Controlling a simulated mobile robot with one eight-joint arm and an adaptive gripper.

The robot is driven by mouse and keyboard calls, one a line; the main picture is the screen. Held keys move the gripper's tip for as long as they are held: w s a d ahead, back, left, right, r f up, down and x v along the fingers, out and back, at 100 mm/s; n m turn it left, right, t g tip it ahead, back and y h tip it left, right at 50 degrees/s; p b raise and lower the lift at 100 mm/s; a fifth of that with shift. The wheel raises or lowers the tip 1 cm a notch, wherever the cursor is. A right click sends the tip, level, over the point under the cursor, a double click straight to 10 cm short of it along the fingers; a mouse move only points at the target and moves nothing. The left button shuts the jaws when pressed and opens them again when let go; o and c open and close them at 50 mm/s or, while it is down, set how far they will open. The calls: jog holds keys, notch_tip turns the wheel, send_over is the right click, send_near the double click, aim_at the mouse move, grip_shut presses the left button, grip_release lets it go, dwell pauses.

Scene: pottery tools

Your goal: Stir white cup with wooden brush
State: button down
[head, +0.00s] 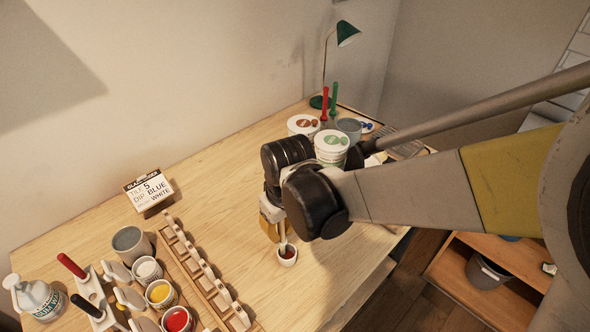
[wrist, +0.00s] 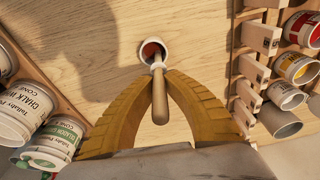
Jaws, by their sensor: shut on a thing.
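My gripper (head: 272,222) points down over the table, its yellow fingers shut on a wooden brush (wrist: 158,95). In the wrist view the fingers (wrist: 158,76) close around the pale handle. I cannot tell how deep the brush reaches. Another white cup, with white contents (head: 147,270), stands at the left beside a yellow-filled cup (head: 160,294) and a red-filled cup (head: 177,320).
A wooden rack (head: 205,275) runs between the paint cups and my gripper. A sign (head: 148,190) stands behind. Tubs (head: 331,148) and a green lamp (head: 347,33) are at the back right. Bare tabletop (head: 215,190) lies left of my gripper.

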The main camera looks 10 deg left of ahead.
jog(key=shift+s+d, duration=0.2)
jog(key=shift+s, duration=0.4)
jog(key=shift+s+d, duration=0.1)
jog(key=shift+d, duration=0.2)
jog(key=shift+w+a+b, duration=0.45)
jog(key=shift+w+b, duration=0.05)
jog(key=shift+w, duration=0.35)
jog(key=shift+s, duration=0.3)
jog(key=shift+s+d, duration=0.2)
jog(key=shift+s, duration=0.25)
jog(key=shift+s+d, duration=0.1)
jog(key=shift+d, duration=0.2)
jog(key=shift+w, duration=0.55)
